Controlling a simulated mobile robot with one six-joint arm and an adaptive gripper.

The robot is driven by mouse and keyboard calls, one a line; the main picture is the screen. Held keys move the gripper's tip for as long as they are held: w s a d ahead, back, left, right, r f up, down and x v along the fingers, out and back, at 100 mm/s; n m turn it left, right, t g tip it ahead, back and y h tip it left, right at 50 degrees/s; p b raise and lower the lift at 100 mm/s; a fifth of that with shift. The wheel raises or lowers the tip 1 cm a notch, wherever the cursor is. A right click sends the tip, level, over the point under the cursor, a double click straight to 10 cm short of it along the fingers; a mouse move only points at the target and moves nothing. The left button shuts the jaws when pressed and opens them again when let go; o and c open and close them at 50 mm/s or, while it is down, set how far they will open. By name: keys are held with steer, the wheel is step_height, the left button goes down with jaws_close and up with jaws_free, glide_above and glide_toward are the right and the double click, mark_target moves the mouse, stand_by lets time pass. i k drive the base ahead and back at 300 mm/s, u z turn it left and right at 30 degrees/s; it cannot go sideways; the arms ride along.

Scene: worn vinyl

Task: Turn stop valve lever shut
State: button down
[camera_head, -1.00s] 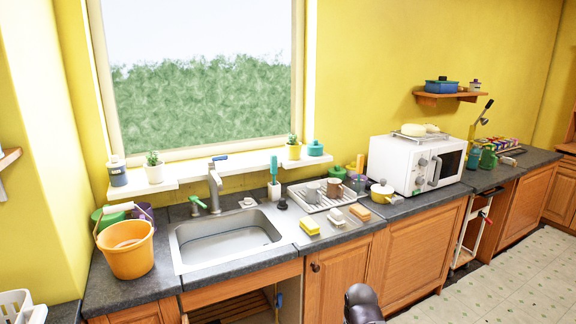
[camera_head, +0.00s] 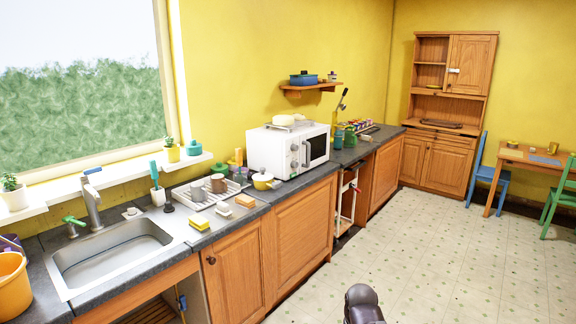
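Under the sink (camera_head: 112,250), the cabinet front is open, and a small blue piece (camera_head: 181,301) shows on a thin upright part inside it at the right. It may be the stop valve lever, but it is too small to tell how it is turned. A green-handled fitting (camera_head: 74,223) stands on the counter at the sink's back left. The tap (camera_head: 92,200) has a blue top. A dark rounded part of my own arm shows at the bottom middle, over the floor. My gripper's fingers are not in view.
The counter holds an orange bucket (camera_head: 12,285), a draining tray (camera_head: 180,192) with mugs, sponges and a white microwave (camera_head: 275,150). A hutch (camera_head: 446,120), a table (camera_head: 530,156) and chairs stand at the far right. The tiled floor (camera_head: 420,260) in front of the cabinets is clear.

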mark_target(184, 307)
steer(key=z, duration=0.3)
steer(key=k, duration=0.7)
steer(key=z, duration=0.25)
steer(key=i, duration=1.25)
steer(key=u, duration=0.65)
steer(key=i, duration=0.65)
steer(key=u, duration=1.2)
steer(key=i, duration=1)
steer(key=u, duration=0.35)
